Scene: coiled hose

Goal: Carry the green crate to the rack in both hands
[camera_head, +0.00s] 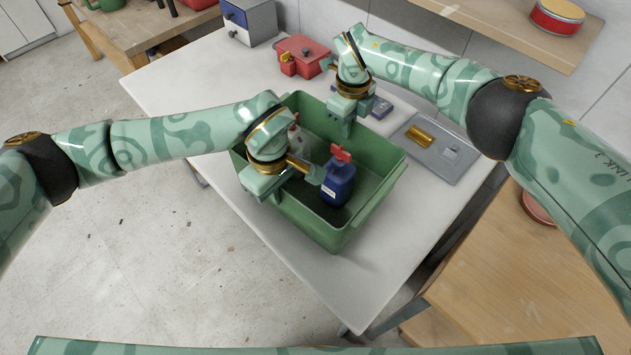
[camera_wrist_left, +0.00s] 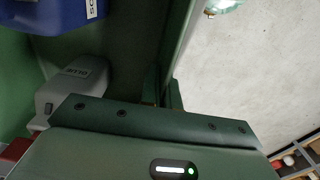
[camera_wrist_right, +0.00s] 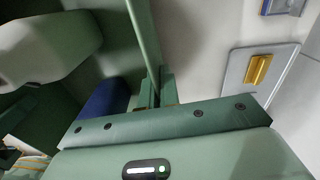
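The green crate (camera_head: 365,212) stands on the white table. It holds a blue bottle (camera_head: 338,184) with a red top and a grey bottle (camera_head: 303,139), partly hidden by my left arm. My left gripper (camera_head: 268,196) is at the crate's near-left wall; in the left wrist view the wall (camera_wrist_left: 182,45) runs down between its fingers, apparently gripped. My right gripper (camera_head: 347,131) is at the opposite wall; in the right wrist view that wall (camera_wrist_right: 145,40) runs between its closed-in fingers. I cannot make out for sure which thing is the rack.
A grey tray (camera_head: 440,145) with a brass cylinder lies right of the crate. A red box (camera_head: 301,56) and a blue-fronted drawer box (camera_head: 249,20) stand behind. A wooden surface (camera_head: 510,280) is at lower right, a wall shelf (camera_head: 510,27) above. Floor is clear at left.

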